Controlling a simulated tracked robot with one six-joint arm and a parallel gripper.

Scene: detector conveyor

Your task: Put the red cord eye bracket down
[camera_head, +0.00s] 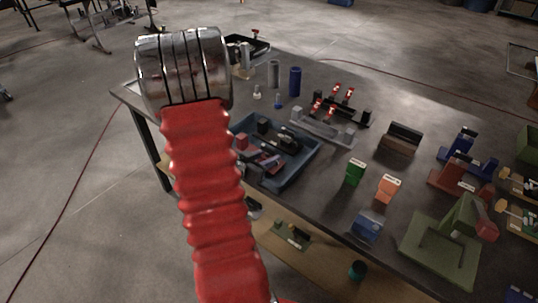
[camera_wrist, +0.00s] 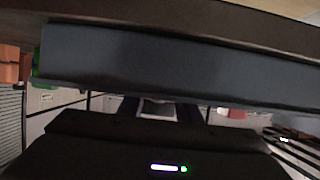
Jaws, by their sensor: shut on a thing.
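My gripper (camera_wrist: 160,109) shows in the wrist view as a dark body with two dark fingers just below a long blue-grey wall. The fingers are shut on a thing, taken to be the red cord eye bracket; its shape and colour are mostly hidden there. In the head view my red arm and metal wrist stand in front of the table's left end and hide the gripper and what it holds. A blue tray (camera_head: 297,174) beside the arm holds several dark and reddish parts.
The dark table (camera_head: 328,178) carries a green block (camera_head: 355,171), an orange block (camera_head: 388,188), a blue box (camera_head: 367,226), a grey rack (camera_head: 322,132) and a blue cylinder (camera_head: 295,81). A green fixture (camera_head: 440,250) stands at the front right. Bare tabletop shows between them.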

